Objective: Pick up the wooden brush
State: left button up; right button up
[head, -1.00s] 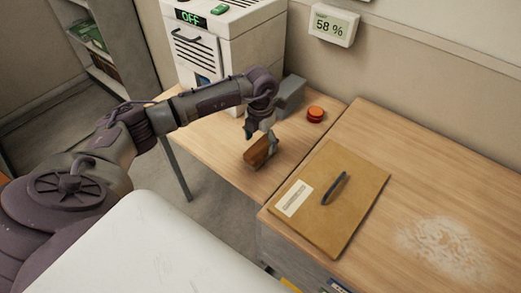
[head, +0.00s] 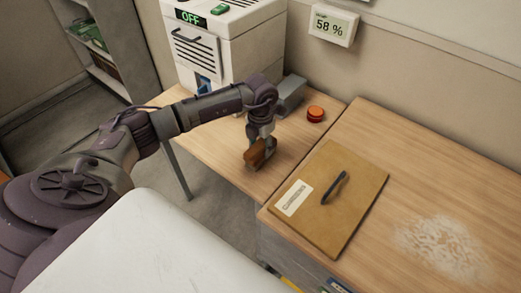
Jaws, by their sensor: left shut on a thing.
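The wooden brush (head: 257,153) is a brown block on the left wooden table, near its front edge. My left gripper (head: 261,148) points down over it and is shut on it, with fingers around its body. The brush appears at or very near the tabletop; I cannot tell whether it touches. My right gripper is not in view.
A white machine (head: 232,40) reading OFF stands at the back of the left table (head: 205,125). A grey block (head: 291,95) and an orange-red round object (head: 315,114) are behind the gripper. The right table (head: 400,160) holds a brown folder (head: 351,202), a black handle-like item (head: 334,187) and white shreds (head: 440,247).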

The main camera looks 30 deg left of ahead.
aim_at(264, 147)
pick_arm(q)
jog(key=shift+r, duration=0.2)
jog(key=shift+r, duration=0.3)
jog(key=r, duration=0.1)
jog(key=d+r+b, duration=0.1)
jog(key=r, duration=0.1)
jog(key=shift+r, duration=0.3)
jog(key=s+d+r+b, duration=0.1)
jog(key=s+d+r, duration=0.1)
jog(key=d+r, duration=0.4)
jog(key=d, duration=0.4)
jog(key=shift+s+d+r, duration=0.15)
jog(key=shift+d+r, duration=0.1)
jog(key=o, duration=0.5)
jog(key=shift+c, duration=1.4)
jog(key=shift+a, duration=0.1)
